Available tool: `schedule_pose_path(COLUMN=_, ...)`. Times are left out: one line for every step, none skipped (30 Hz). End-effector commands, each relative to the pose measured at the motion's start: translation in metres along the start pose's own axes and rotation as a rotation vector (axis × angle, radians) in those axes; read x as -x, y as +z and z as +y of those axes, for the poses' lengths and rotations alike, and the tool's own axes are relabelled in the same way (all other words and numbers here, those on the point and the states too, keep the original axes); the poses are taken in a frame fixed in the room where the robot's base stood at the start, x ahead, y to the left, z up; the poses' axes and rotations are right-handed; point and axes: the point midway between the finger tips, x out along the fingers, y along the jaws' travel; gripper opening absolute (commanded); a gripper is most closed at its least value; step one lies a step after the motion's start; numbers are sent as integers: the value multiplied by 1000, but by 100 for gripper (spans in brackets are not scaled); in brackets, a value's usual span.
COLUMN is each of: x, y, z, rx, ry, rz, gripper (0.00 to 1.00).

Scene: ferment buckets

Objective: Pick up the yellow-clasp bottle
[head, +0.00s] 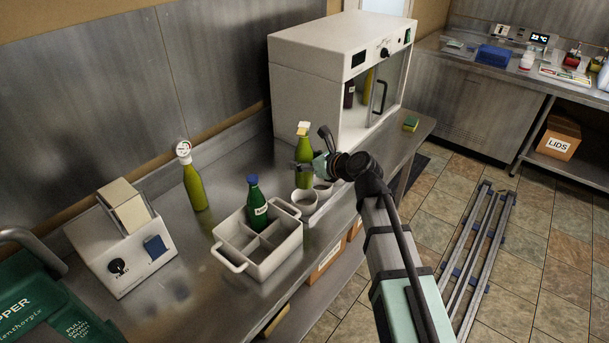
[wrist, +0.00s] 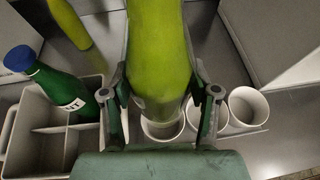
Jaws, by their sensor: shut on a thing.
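The yellow-clasp bottle (head: 304,174) is yellow-green with a yellow and white top. It stands upright in front of the white cabinet, close to the cups. My gripper (head: 308,166) reaches it from the right and is shut around its body. In the wrist view the bottle (wrist: 160,45) fills the space between both fingers of my gripper (wrist: 165,92). Its top is out of that view. Its lower end overlaps a white cup (wrist: 163,130); I cannot tell whether it touches the cup or hangs above it.
A grey divided crate (head: 236,262) holds a green bottle with a blue cap (head: 255,205). Another yellow-green bottle (head: 194,187) with a round gauge stands at left. The white cabinet (head: 310,85) stands close behind. A switch box (head: 125,240) sits at the left.

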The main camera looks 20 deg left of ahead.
Motion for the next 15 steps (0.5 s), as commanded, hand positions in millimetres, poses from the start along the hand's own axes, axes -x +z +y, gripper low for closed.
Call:
schedule_pose_path(x=4, y=12, z=-1, rx=3, ry=-1, rz=-5, gripper=0)
schedule_pose_path(x=7, y=18, z=-1, rx=3, ry=-1, rz=-5, gripper=0)
schedule_pose_path(x=10, y=26, z=-1, rx=2, ry=-2, rz=-5, gripper=0)
schedule_pose_path(x=12, y=32, z=-1, rx=3, ry=-2, rz=-5, gripper=0)
schedule_pose_path(x=14, y=38, z=-1, rx=2, ry=-1, rz=-5, gripper=0)
schedule_pose_path(x=17, y=45, z=-1, rx=2, ry=-1, rz=-5, gripper=0)
schedule_pose_path(x=20, y=50, z=-1, rx=2, ry=-2, rz=-5, gripper=0)
schedule_pose_path(x=21, y=55, z=-1, rx=2, ry=-1, rz=-5, gripper=0)
schedule_pose_path(x=24, y=61, z=-1, rx=2, ry=-1, rz=-4, gripper=0)
schedule_pose_path(x=26, y=65, z=-1, rx=2, ry=-1, rz=-4, gripper=0)
schedule_pose_path(x=27, y=69, z=-1, rx=1, ry=-1, rz=-4, gripper=0)
schedule_pose_path(x=30, y=74, z=-1, rx=1, ry=-1, rz=-4, gripper=0)
schedule_pose_path(x=31, y=78, z=-1, rx=1, ry=-1, rz=-4, gripper=0)
schedule_pose_path(x=32, y=81, z=-1, rx=1, ry=-1, rz=-4, gripper=0)
schedule_pose_path(x=34, y=84, z=-1, rx=0, ry=0, rz=-3, gripper=0)
